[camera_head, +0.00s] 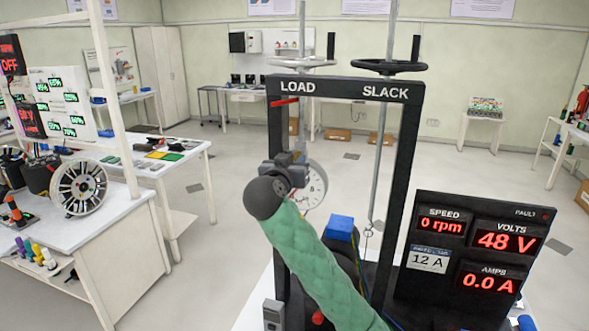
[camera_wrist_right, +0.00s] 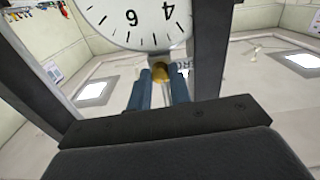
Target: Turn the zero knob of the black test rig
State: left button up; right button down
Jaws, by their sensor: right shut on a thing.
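The black test rig (camera_head: 415,150) is an upright frame marked LOAD and SLACK. A round white dial (camera_head: 316,186) hangs on its left side, partly hidden behind my right gripper (camera_head: 290,163). The small brass zero knob (camera_wrist_right: 160,73) sits at the dial's edge, between the two blue-grey fingers of my right gripper (camera_wrist_right: 160,80). The fingers are shut on it. The knob is hidden in the head view. My left gripper is not in view.
A panel (camera_head: 470,255) at the right reads 0 rpm, 48 V and 0.0 A. A blue block (camera_head: 340,227) is beside my green-sleeved right arm. A white bench with a spoked wheel (camera_head: 78,187) stands at the left.

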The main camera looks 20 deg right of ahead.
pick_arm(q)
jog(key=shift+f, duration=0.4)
pick_arm(e)
jog(key=c, duration=1.3)
grip_release()
jog(key=shift+s, duration=0.1)
jog(key=shift+s+a+f+b, duration=0.1)
jog(key=shift+s+a+b, duration=0.05)
jog(key=shift+b, duration=0.25)
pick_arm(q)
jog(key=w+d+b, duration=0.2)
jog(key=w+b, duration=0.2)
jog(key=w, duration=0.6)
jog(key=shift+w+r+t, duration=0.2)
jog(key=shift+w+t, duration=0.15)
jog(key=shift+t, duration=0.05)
pick_arm(e)
jog(key=v, duration=0.7)
jog(key=shift+s+a, duration=0.1)
